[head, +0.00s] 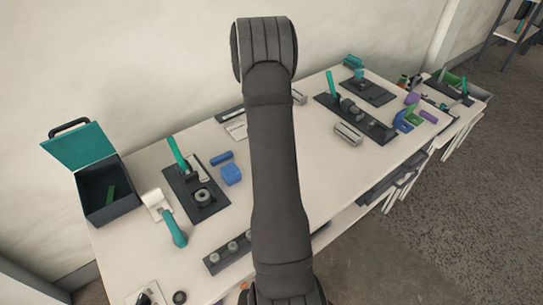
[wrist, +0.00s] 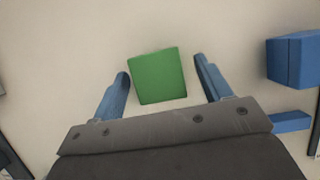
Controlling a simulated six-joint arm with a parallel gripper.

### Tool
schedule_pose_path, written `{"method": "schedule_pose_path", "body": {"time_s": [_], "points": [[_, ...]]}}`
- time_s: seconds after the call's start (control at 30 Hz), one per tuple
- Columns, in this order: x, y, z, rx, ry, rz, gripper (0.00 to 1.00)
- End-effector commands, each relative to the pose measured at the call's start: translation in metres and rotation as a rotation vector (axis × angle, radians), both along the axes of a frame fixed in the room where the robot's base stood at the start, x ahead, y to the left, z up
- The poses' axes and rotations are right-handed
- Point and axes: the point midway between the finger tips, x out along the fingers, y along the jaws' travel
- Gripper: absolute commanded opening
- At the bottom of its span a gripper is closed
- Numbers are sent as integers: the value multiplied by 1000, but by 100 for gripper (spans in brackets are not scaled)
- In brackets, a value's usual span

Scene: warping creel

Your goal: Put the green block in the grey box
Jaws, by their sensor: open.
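The green block (wrist: 160,76) shows in the wrist view against the pale table top, square and turned slightly. My gripper (wrist: 162,67) is open, with one blue finger on each side of the block. The left finger is very near the block's left side; a small gap shows on the right. In the head view my arm covers the middle of the table, and neither the block nor my gripper can be made out. The dark grey box (head: 114,211) stands at the table's left end, its teal lid (head: 80,147) raised. A green strip (head: 111,194) lies inside it.
A blue block (head: 231,174), also in the wrist view (wrist: 293,62), and a blue bar (head: 221,158) lie right of a dark fixture plate (head: 207,205) with a teal lever. A white and teal tool (head: 172,229) lies near the box. More fixtures (head: 355,118) stand farther right.

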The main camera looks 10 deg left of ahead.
Motion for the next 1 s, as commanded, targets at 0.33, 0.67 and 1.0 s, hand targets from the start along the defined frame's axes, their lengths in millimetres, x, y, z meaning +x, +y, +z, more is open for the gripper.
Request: {"method": "schedule_pose_path", "body": {"time_s": [0.33,0.67,1.0], "points": [[0,0,0,0,0,0,34],[0,0,1,0,-1,0,17],[1,0,38,0,-5,-1,17]]}}
